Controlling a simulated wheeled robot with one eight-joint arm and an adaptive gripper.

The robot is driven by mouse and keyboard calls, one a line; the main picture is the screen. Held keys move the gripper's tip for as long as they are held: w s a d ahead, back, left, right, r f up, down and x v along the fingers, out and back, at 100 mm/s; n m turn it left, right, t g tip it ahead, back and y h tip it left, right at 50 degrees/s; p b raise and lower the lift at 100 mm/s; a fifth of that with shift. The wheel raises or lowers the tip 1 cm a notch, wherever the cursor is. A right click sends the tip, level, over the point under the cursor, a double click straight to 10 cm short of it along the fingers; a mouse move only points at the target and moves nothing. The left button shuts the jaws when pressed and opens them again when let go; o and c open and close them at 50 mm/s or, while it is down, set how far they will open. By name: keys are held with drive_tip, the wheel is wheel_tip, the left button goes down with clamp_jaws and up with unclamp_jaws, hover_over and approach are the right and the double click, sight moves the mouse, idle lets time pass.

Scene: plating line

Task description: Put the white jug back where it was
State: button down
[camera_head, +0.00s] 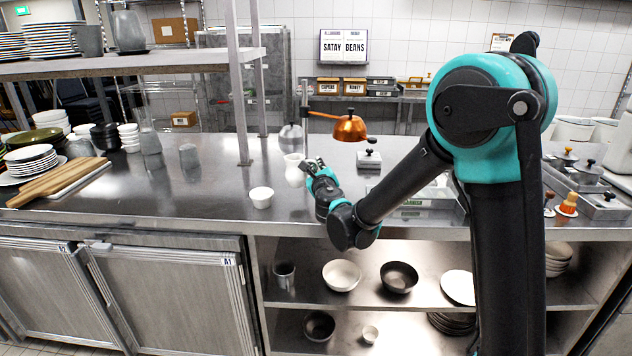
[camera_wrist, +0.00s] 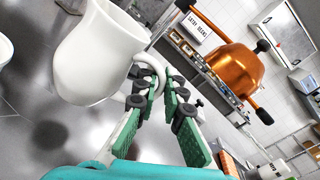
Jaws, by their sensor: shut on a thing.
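The white jug (camera_head: 293,168) is just left of my gripper (camera_head: 316,166) in the head view, over the steel counter. In the wrist view the jug (camera_wrist: 95,50) fills the upper left, and its handle (camera_wrist: 155,70) lies between the fingers of my gripper (camera_wrist: 160,95). The gripper is shut on the handle. The jug looks tilted in the wrist view, which is itself slanted. A dark shadow lies on the counter apart from the jug's base, so the jug seems raised. The inside of the jug is hidden.
A small white bowl (camera_head: 261,197) stands left of the jug near the front edge. Counter between tumbler and bowl is clear.

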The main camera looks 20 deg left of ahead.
drive_tip(key=shift+f, duration=2.85)
drive_tip(key=shift+f, duration=0.15)
drive_tip(key=c, duration=1.6)
unclamp_jaws()
drive_tip(key=shift+s+d, duration=0.1)
drive_tip(key=shift+s, duration=0.15)
drive_tip(key=v, duration=1.1)
drive_tip(key=shift+s+d, duration=0.15)
drive_tip(key=shift+s, duration=0.1)
